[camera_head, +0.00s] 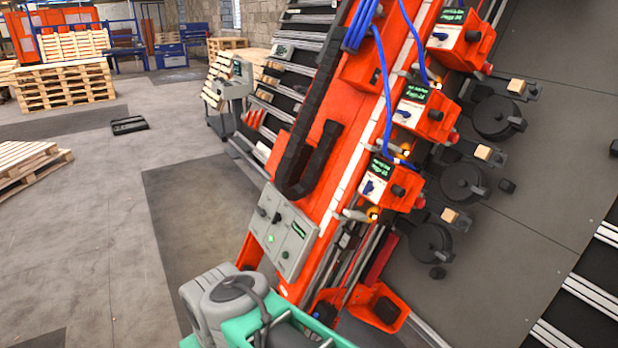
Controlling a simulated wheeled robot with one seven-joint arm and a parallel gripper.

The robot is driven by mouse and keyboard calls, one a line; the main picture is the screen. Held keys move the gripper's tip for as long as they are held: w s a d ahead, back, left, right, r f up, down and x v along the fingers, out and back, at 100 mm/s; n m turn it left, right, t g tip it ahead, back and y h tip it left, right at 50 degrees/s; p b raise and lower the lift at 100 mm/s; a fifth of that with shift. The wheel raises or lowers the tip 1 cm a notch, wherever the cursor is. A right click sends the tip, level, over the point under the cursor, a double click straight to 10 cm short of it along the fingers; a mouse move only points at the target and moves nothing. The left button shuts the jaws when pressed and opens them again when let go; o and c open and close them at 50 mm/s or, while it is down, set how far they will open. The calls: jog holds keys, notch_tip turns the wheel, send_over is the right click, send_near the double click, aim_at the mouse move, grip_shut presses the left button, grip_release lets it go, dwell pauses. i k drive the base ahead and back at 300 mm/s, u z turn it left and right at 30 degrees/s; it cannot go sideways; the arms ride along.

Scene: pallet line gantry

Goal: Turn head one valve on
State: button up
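Three orange head units sit in a slanting row on the orange gantry beam (322,150): the upper head (474,48), the middle head (432,122) and the lower head (400,188). Each has a pale front panel with a small green-lettered display and a small blue valve handle: upper (441,36), middle (404,113), lower (369,187). The display text is too small to tell which is head one. I cannot tell whether any valve is on or off. My gripper and its fingers do not show.
A grey control panel (283,232) is on the beam's lower part. Black round reels (462,184) with small wooden blocks (483,152) are to the right of the heads. Blue hoses (386,75) run down the beam. Pallets (65,85) stand at the back left. Open floor (110,220) lies left.

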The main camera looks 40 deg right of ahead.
aim_at(368, 187)
jog(key=u, duration=0.15)
jog(key=i, duration=0.85)
jog(key=z, duration=0.5)
jog(key=i, duration=0.65)
jog(key=z, duration=0.35)
